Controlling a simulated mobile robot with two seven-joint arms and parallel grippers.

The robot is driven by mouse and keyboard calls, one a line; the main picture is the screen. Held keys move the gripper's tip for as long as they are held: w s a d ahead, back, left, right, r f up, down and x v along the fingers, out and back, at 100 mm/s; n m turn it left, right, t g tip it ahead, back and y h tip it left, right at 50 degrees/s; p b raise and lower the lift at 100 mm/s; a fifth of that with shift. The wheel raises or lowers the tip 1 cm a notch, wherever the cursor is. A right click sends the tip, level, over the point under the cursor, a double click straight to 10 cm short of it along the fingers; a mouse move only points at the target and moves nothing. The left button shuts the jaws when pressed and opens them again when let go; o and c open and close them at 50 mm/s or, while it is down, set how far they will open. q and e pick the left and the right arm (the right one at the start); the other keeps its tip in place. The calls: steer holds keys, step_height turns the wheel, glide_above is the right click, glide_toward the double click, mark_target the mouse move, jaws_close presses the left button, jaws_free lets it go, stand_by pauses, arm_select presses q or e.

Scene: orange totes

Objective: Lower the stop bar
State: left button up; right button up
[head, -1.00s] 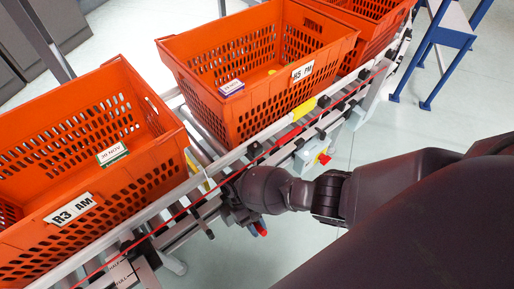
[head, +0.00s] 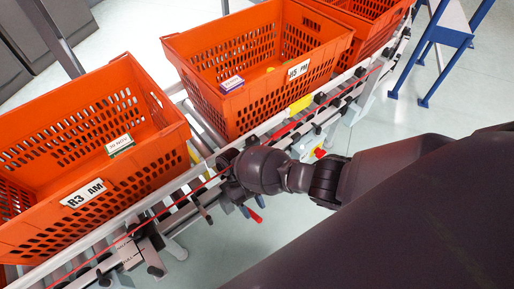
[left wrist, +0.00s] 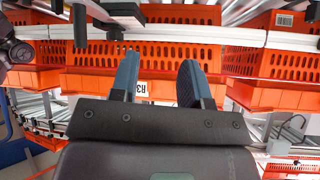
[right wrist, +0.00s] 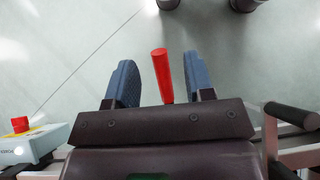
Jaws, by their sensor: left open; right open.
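A red lever handle (right wrist: 162,75) stands between the fingers of my right gripper (right wrist: 160,65), which is open. A gap shows on both sides of the handle, so the fingers are not closed on it. In the head view the red handle (head: 255,216) pokes out below my right wrist at the conveyor's near side. I cannot make out for sure which part is the stop bar; my arm hides some of the rail there. My left gripper (left wrist: 158,75) is open and empty in its own wrist view, facing orange totes; it is not seen in the head view.
Orange totes labelled R3 AM (head: 30,225) and H5 PM (head: 240,110) stand on the roller conveyor, with another behind. A control box with a red button (right wrist: 20,124) is beside my right gripper. A blue-legged stand (head: 440,60) is at the back right.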

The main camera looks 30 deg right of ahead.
mark_target(253, 213)
arm_select(q)
steer(key=shift+t, duration=0.4)
steer(key=r+p, duration=0.5)
steer(key=shift+w+d+r, duration=0.1)
steer(key=shift+d+r, duration=0.1)
arm_select(e)
step_height(253, 213, up, 13)
steer(key=shift+f, duration=0.15)
arm_select(q)
steer(key=shift+a+r, duration=0.1)
steer(key=shift+a, duration=0.05)
